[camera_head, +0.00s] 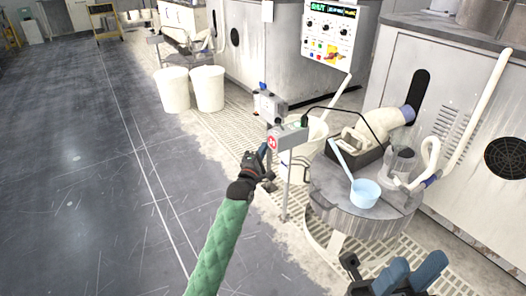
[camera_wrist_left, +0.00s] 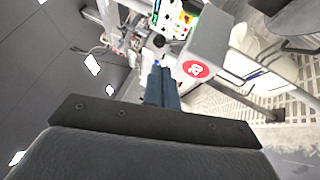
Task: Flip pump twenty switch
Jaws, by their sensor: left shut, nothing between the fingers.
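A grey switch box (camera_head: 291,136) on a thin post carries a round red label, which reads 20 in the left wrist view (camera_wrist_left: 196,69). My left gripper (camera_head: 264,154) is shut and empty, just left of the box in the head view. In the left wrist view its blue fingers (camera_wrist_left: 163,86) are together and point at the box's left side. A small dark round part (camera_wrist_left: 158,41) shows just beyond the fingertips; I cannot tell whether they touch it or how the switch is set. My right gripper (camera_head: 416,270) is open and empty at the lower right, away from the box.
A round grey platen table (camera_head: 335,200) with a light blue dipper (camera_head: 365,193) stands right of the box. Another grey box (camera_head: 268,104) stands behind it. Two white buckets (camera_head: 173,90) (camera_head: 208,88) are farther back. The dark floor (camera_head: 90,180) at left is clear.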

